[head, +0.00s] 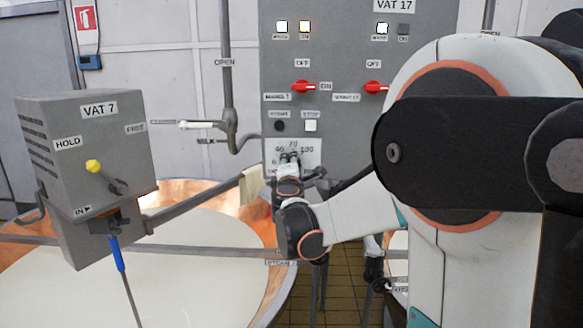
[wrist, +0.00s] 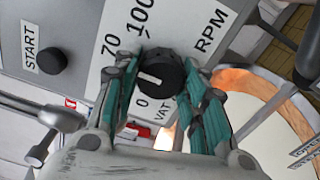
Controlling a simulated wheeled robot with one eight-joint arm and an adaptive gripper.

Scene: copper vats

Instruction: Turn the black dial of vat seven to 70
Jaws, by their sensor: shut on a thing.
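The black dial (wrist: 160,76) sits on a white scale plate (wrist: 112,20) in the wrist view. The plate reads 70, 100 and RPM, with a 0 beside the dial and VAT below. The vat number there is hidden. The dial's white mark points left, between the 70 and the 0; its exact reading is unclear. My gripper (wrist: 162,92) has its green-sided fingers closed around the dial. In the head view my gripper (head: 289,160) is at the same plate (head: 310,150), low on the grey panel, covering the dial.
The grey panel (head: 350,60) reads VAT 17 and carries red switches (head: 303,87). A grey VAT 7 box (head: 85,150) with a yellow-tipped lever stands left, above a copper vat (head: 190,190) of white liquid. Pipes and rails cross nearby. A START button (wrist: 52,60) sits beside the plate.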

